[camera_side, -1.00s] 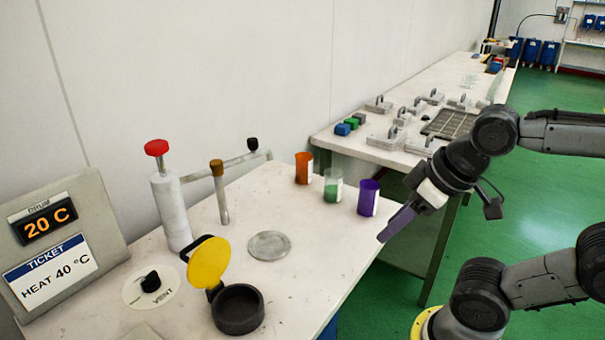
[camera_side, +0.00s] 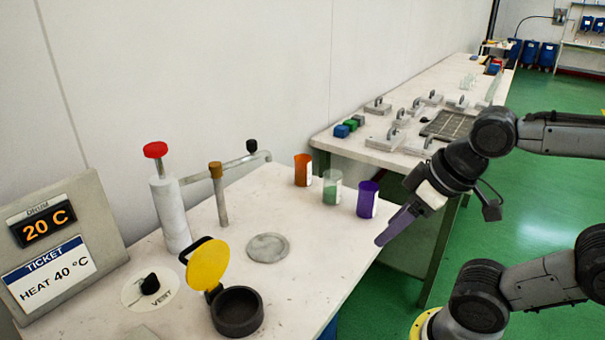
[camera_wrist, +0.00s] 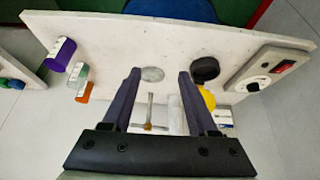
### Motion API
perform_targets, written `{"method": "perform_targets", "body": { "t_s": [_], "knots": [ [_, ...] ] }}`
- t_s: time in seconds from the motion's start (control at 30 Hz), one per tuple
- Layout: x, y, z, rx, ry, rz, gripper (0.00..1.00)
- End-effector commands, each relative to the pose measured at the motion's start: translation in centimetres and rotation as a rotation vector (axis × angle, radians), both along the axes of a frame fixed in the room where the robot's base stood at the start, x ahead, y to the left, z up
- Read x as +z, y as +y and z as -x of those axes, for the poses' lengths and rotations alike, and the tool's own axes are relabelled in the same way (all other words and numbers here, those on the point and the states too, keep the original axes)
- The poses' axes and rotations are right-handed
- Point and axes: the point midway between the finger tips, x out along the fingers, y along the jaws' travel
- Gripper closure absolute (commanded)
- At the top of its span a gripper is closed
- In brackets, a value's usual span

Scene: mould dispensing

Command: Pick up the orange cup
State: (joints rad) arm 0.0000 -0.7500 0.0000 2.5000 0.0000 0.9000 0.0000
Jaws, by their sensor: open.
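The orange cup (camera_side: 303,170) stands upright at the back edge of the white table, leftmost in a row of three cups. A green cup (camera_side: 332,187) and a purple cup (camera_side: 367,198) stand to its right. My gripper (camera_side: 385,238) is over the table's right edge, to the right of the purple cup and apart from all the cups. In the wrist view the orange cup (camera_wrist: 84,92) is at the left, beyond the left finger. My gripper (camera_wrist: 159,74) is open there, with nothing between its fingers.
A red-topped white dispenser (camera_side: 172,210) with a spout pipe stands at the back. A round grey plate (camera_side: 268,248) lies mid-table. A dark pot with a yellow lid (camera_side: 237,311) is at the front. A display stand (camera_side: 65,250) reads 20 C and "HEAT 40 °C". The table's middle right is clear.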

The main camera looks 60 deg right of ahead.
Motion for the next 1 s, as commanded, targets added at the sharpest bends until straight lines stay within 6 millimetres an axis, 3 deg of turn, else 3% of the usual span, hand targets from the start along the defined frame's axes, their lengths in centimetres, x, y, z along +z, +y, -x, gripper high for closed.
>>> {"method": "perform_targets", "body": {
  "t_s": [0.03,0.2,0.5,0.63,0.77,1.0],
  "knots": [
    [0.0,0.0,0.0,0.000,0.000,0.000,0.30],
    [0.0,0.0,0.0,0.000,0.000,0.000,0.00],
    [0.0,0.0,0.0,-0.023,0.000,-0.012,0.00],
    [0.9,1.2,-0.4,-0.128,-0.014,-0.132,0.00],
    [4.1,3.7,-2.5,-0.263,-0.036,-0.347,0.00],
    [9.4,6.7,-9.8,-0.572,0.042,-0.756,0.00]
  ]
}}
